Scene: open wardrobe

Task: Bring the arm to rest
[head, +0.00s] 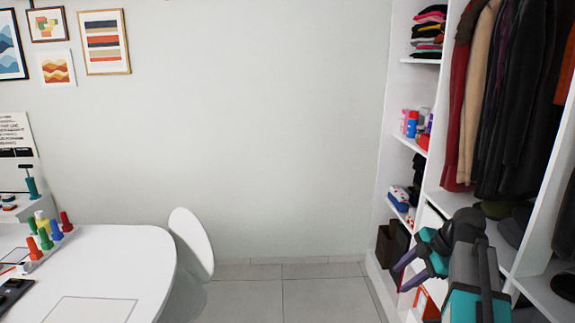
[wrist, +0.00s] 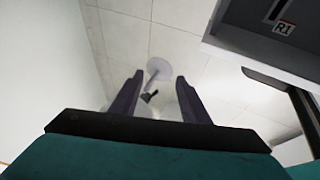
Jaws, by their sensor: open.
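My gripper (head: 401,278) is at the lower right of the head view, in front of the wardrobe's lower shelves. Its two purple fingers are spread apart and point left. Nothing is held. My teal and grey arm hides part of the lower wardrobe.
The white wardrobe (head: 423,180) stands open at right, with hanging coats (head: 515,90). A white table (head: 110,255) with several coloured bottles stands at left, beside a white chair (head: 190,243). The tiled floor (head: 290,290) between is clear.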

